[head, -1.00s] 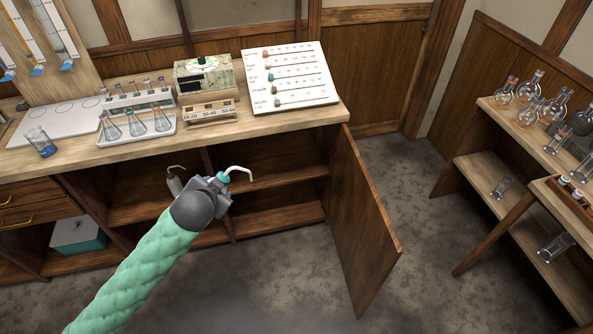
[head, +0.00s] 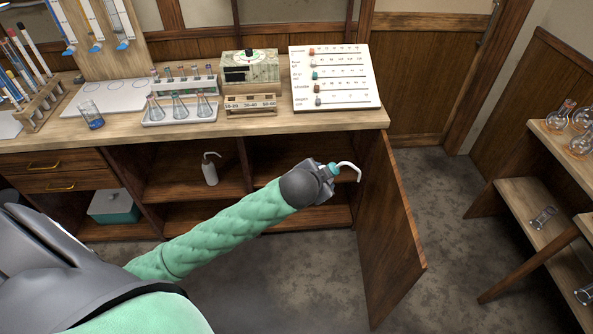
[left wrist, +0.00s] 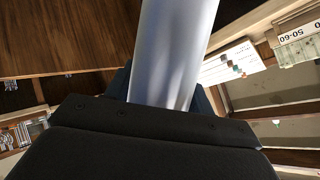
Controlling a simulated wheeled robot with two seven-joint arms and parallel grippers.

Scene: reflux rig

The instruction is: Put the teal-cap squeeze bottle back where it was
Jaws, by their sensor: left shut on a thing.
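My left gripper (head: 326,180) is shut on the teal-cap squeeze bottle, in front of the right bay of the open cupboard. In the head view only the bottle's teal cap (head: 333,169) and bent white spout (head: 350,169) show past the gripper; its body is hidden. In the left wrist view the pale bottle body (left wrist: 172,50) rises from between the jaws. A second white squeeze bottle (head: 209,172) with a bent grey spout stands on the upper shelf of the cupboard's left bay. My right gripper is not in view.
The cupboard door (head: 390,235) stands open just right of my left gripper. A divider splits the cupboard bays. The counter (head: 260,125) above holds a flask tray (head: 180,113), a labelled rack (head: 250,105) and a chart board (head: 335,77). A teal box (head: 114,207) sits lower left.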

